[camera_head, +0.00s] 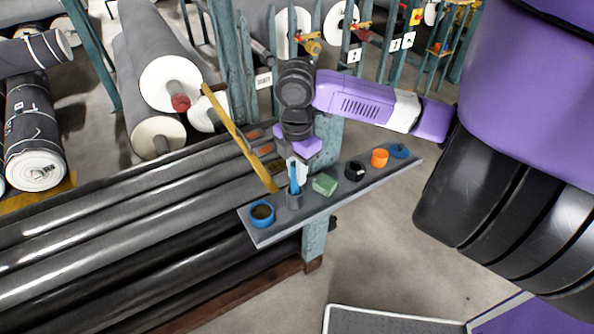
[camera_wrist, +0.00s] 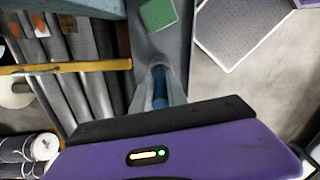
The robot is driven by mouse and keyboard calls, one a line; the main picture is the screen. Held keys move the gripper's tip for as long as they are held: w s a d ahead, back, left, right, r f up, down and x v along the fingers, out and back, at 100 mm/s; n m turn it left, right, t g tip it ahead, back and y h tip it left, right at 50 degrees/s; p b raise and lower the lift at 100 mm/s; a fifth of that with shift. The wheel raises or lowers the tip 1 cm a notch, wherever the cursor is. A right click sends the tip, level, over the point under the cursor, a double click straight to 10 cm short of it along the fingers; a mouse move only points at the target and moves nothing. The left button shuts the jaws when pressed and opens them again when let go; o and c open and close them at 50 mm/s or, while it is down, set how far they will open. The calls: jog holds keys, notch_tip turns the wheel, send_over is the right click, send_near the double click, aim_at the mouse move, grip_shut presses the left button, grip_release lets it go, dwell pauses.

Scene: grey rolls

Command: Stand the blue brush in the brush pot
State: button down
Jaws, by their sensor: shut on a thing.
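The blue brush (camera_head: 294,176) is upright between the fingers of my gripper (camera_head: 297,164). In the wrist view the brush (camera_wrist: 159,88) shows as a blue strip between the two grey fingers. A small grey pot (camera_head: 294,201) stands on the narrow grey shelf (camera_head: 285,225), directly below the gripper. The brush's lower end meets the pot's mouth and appears to be inside it; I cannot tell whether it touches the bottom. My gripper is shut on the brush, and its fingers partly hide the brush.
On the shelf, a blue cup (camera_head: 262,213) stands left of the pot. A green block (camera_head: 324,184), a dark round item (camera_head: 355,170), an orange item (camera_head: 379,158) and a blue item (camera_head: 399,151) are to the right. Long grey rolls (camera_head: 120,215) lie left; a yellow bar (camera_head: 238,135) rises behind.

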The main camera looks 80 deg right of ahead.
jog(key=c, duration=1.2)
grip_release()
jog(key=shift+c, duration=0.2)
jog(key=shift+r, duration=3.9)
